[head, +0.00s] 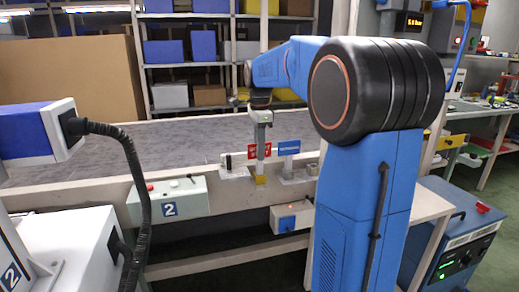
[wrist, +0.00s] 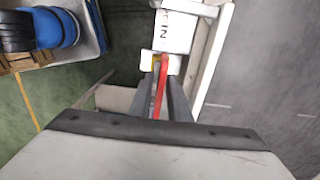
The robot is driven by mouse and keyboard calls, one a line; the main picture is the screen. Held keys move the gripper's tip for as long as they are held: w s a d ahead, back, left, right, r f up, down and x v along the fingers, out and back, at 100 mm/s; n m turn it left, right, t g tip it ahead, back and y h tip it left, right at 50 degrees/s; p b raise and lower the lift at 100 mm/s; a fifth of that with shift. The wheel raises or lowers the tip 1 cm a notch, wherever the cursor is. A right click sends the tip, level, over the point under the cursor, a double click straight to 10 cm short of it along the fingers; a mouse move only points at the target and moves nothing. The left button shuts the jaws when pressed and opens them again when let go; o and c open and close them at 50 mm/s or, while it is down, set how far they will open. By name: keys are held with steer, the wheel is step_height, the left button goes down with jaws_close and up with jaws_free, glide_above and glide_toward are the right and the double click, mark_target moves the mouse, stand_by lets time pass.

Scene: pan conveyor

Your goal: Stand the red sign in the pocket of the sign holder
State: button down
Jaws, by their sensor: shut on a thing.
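My gripper (head: 261,154) points down above the near rail of the conveyor and is shut on the red sign (head: 252,154). In the wrist view the red sign (wrist: 159,92) is a thin red strip, seen nearly edge-on, between the two grey fingers (wrist: 160,102). Just below the gripper in the head view is a small yellow piece (head: 261,180); a white and yellow part also shows beyond the fingertips in the wrist view. I cannot tell which part is the holder's pocket, or whether the sign's lower edge touches it.
A blue sign (head: 289,147) stands close to the right of the red one, on a white base (head: 293,178). Another pale base with a black post (head: 228,162) is at the left. A control box (head: 168,202) hangs on the rail. The grey belt (head: 160,138) behind is clear.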

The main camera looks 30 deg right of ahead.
steer(key=shift+f, duration=0.1)
steer(key=c, duration=1.6)
jaws_free()
step_height(320, 180, up, 17)
steer(key=shift+r, duration=0.15)
steer(key=shift+s+a, duration=0.1)
